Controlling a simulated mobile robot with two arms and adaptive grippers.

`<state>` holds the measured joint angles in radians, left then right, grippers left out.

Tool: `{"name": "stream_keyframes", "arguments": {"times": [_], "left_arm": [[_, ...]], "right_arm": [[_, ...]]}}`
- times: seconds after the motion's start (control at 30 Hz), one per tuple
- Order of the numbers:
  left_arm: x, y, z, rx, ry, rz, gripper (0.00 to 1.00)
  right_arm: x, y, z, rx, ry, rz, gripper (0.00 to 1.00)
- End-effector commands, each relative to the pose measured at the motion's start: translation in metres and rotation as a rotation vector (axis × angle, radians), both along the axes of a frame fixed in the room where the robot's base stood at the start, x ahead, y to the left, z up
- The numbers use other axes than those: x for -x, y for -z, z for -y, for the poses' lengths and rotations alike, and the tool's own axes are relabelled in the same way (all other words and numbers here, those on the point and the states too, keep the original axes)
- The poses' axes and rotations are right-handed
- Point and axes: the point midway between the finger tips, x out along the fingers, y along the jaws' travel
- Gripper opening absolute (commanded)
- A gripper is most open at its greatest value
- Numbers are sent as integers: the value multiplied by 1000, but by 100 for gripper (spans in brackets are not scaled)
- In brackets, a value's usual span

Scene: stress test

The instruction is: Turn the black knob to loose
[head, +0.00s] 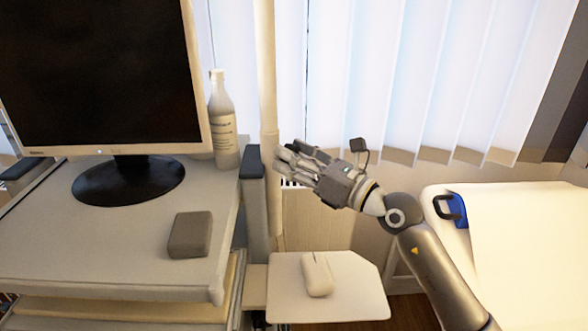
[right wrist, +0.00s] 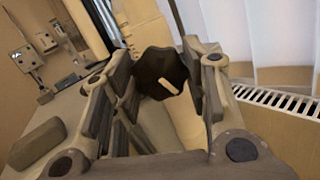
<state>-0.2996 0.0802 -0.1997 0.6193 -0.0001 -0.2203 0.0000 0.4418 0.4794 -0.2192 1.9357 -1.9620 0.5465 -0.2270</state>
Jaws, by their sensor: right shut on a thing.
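The black knob (right wrist: 150,62) with a scalloped rim and a small pale bar on its face shows in the right wrist view, on a cream pole (right wrist: 141,22). My right gripper (right wrist: 160,72) has its fingers on either side of the knob and is shut on it. In the head view my right gripper (head: 284,160) is at the cream pole (head: 267,90), and its fingers hide the knob. My left gripper is not in view.
A desk (head: 100,225) on the left holds a monitor (head: 100,80), a white bottle (head: 222,120) and a grey block (head: 190,235). A mouse (head: 317,275) lies on a small shelf (head: 355,290) below my gripper. Blinds (head: 420,70) hang behind; a bed (head: 520,230) stands at right.

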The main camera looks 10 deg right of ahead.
Motion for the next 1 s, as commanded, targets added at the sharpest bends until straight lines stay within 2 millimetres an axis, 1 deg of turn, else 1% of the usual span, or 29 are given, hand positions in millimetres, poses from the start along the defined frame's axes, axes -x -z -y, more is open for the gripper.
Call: {"name": "stream_keyframes", "arguments": {"times": [0.03,0.3,0.53,0.93,0.97,1.0], "left_arm": [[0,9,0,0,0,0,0],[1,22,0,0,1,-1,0],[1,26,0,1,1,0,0],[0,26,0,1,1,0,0],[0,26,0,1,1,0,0],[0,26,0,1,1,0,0]], "right_arm": [[0,5,0,25,0,20,18],[0,4,0,117,-1,100,18],[0,2,0,146,0,126,18],[0,1,0,151,-1,129,18],[0,1,0,151,-1,129,45],[0,1,0,150,0,129,50]]}}
